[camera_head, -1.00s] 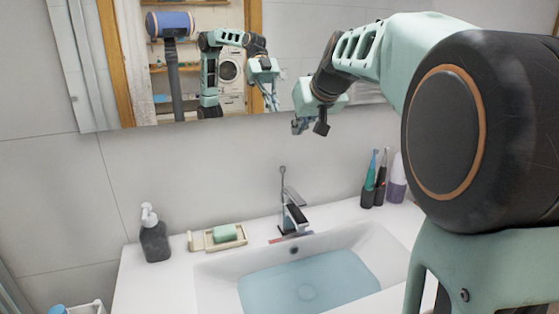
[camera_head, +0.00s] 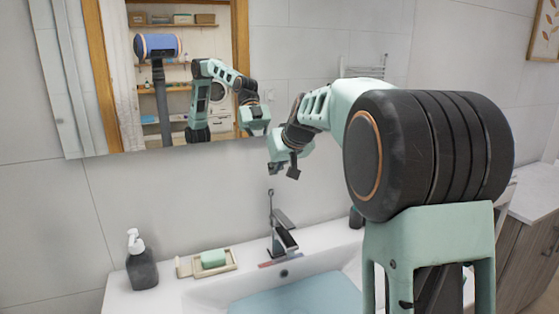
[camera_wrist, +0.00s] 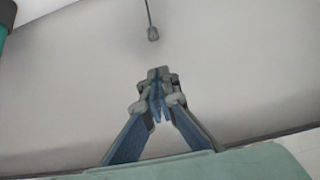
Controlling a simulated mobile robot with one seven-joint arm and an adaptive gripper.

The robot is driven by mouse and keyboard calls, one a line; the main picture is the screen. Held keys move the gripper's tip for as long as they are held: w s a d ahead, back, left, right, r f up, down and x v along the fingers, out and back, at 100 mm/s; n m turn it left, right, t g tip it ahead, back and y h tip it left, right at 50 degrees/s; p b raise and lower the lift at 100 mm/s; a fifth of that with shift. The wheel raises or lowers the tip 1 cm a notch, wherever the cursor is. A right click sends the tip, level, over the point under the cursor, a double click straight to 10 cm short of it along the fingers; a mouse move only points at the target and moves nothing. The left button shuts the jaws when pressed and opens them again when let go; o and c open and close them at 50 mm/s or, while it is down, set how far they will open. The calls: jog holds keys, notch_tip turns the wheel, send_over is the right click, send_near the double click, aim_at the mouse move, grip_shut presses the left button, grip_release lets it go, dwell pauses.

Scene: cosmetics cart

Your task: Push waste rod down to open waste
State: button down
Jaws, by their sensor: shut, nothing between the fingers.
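The waste rod (camera_head: 270,208) is a thin upright rod with a small knob on top, standing behind the chrome faucet (camera_head: 283,238) at the sink. In the wrist view a thin rod with a small grey knob (camera_wrist: 152,33), which looks like the waste rod, lies just beyond the fingertips. My gripper (camera_head: 284,170) is shut and empty, a little above and right of the rod's knob in the head view. Its closed fingertips (camera_wrist: 158,77) show apart from the knob in the wrist view. The sink basin (camera_head: 300,300) holds bluish water.
A soap dish (camera_head: 187,268) with green soap and a dark pump bottle (camera_head: 142,268) stand left of the faucet. The tiled wall (camera_head: 200,200) and mirror (camera_head: 195,135) are close behind. My arm hides much of the sink's right side.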

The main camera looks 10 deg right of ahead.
aim_at(272, 191)
jog(key=f, duration=0.2)
jog(key=w+f, duration=0.1)
jog(key=f, duration=0.2)
jog(key=shift+w+a, duration=0.1)
jog(key=shift+f, duration=0.1)
notch_tip(272, 191, down, 2)
jog(key=b, duration=0.2)
jog(key=shift+f+b, duration=0.1)
jog(key=shift+b, duration=0.3)
